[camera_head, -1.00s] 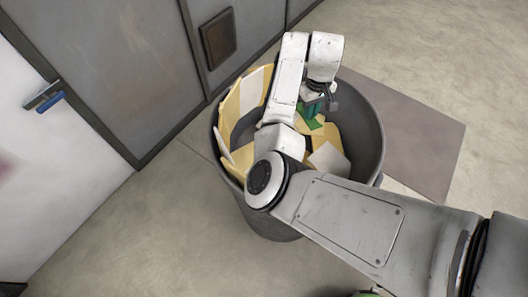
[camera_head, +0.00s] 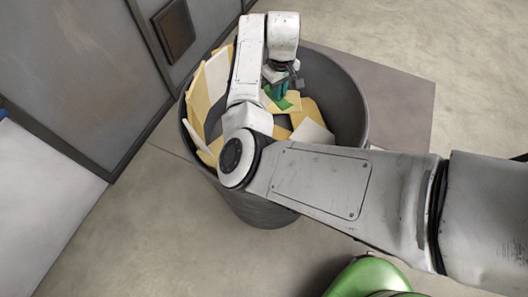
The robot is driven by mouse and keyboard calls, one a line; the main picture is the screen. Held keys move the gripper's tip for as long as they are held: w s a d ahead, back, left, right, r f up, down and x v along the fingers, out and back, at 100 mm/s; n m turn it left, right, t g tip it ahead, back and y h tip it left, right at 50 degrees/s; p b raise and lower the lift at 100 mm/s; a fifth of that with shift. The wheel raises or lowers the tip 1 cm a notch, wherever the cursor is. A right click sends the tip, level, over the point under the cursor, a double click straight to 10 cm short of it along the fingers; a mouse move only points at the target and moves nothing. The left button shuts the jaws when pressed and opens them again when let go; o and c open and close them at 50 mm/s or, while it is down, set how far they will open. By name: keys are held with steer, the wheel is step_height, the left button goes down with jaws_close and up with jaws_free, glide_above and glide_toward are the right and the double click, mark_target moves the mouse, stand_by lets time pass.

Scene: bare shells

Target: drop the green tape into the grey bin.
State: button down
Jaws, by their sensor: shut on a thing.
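The grey bin (camera_head: 262,211) stands on the floor in the head view, with papers in it. My gripper (camera_head: 283,83) is over the bin's mouth, pointing down, and partly hidden by my wrist. It is shut on the green tape (camera_head: 279,91), of which only a small part shows. The tape appears inside the outline of the rim, above the papers; its exact height over them is hard to tell.
Yellow and white papers (camera_head: 313,133) fill much of the bin, standing up along its left wall. A grey wall with panels (camera_head: 60,70) is close on the left. A flat darker mat (camera_head: 395,95) lies behind the bin to the right.

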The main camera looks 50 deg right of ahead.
steer(key=c, duration=1.1)
jaws_free()
steer(key=shift+r, duration=0.1)
step_height(320, 180, up, 11)
steer(key=shift+f, duration=0.2)
